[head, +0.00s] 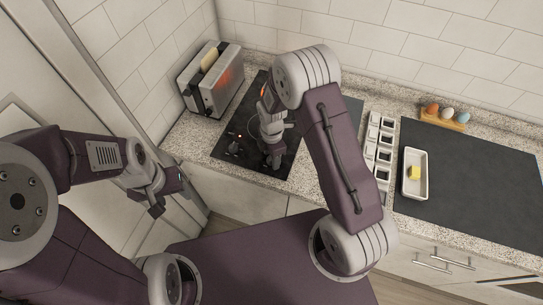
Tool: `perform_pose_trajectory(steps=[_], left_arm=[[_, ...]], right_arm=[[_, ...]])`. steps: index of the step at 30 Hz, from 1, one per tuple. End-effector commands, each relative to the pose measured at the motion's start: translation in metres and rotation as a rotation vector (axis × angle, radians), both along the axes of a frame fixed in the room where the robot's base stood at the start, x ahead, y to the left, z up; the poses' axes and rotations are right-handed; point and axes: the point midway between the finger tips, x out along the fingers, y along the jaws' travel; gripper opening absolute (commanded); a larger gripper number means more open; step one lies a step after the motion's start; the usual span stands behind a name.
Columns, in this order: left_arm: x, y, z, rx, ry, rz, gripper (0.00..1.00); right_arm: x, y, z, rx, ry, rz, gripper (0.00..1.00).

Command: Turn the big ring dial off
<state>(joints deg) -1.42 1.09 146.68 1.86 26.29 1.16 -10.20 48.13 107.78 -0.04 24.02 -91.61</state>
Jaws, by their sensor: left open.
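The black cooktop (298,160) is set in the speckled counter. Small dark dials (234,146) with tiny orange marks sit near its front left; I cannot tell which one is the big ring dial. An orange glow shows at the back left of the cooktop, partly hidden by my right arm. My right gripper (273,161) points down over the front part of the cooktop, to the right of these dials. Its fingers are too small and dark to tell open from shut. My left gripper (166,197) is open and empty, in front of the counter at the left.
A toaster (201,92) with bread and an orange glow stands left of the cooktop. Right of it are small white containers (372,153), a white tray (413,190) with a yellow block, and an egg holder (441,119) at the back. The dark mat (475,180) is mostly clear.

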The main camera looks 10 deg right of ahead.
Motion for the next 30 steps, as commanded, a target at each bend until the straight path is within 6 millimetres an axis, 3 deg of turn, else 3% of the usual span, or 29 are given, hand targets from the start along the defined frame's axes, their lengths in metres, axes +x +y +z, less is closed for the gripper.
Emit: perform_pose_trajectory(steps=[5,13,18,30], left_arm=[[0.0,0.0,-0.002,0.0,0.0,0.0,0.53],[0.0,0.0,-0.012,0.0,0.0,0.0,0.53],[0.0,0.0,-0.014,0.0,0.0,0.0,0.53],[0.0,0.0,-0.013,0.0,0.0,0.0,0.53]], right_arm=[[0.001,0.0,0.006,0.001,-0.003,0.0,0.53],[0.001,0.0,0.063,0.001,-0.007,0.0,0.53],[0.0,-0.001,0.086,0.001,-0.003,0.0,0.53],[0.0,-0.001,0.091,0.001,0.0,0.0,0.53]])
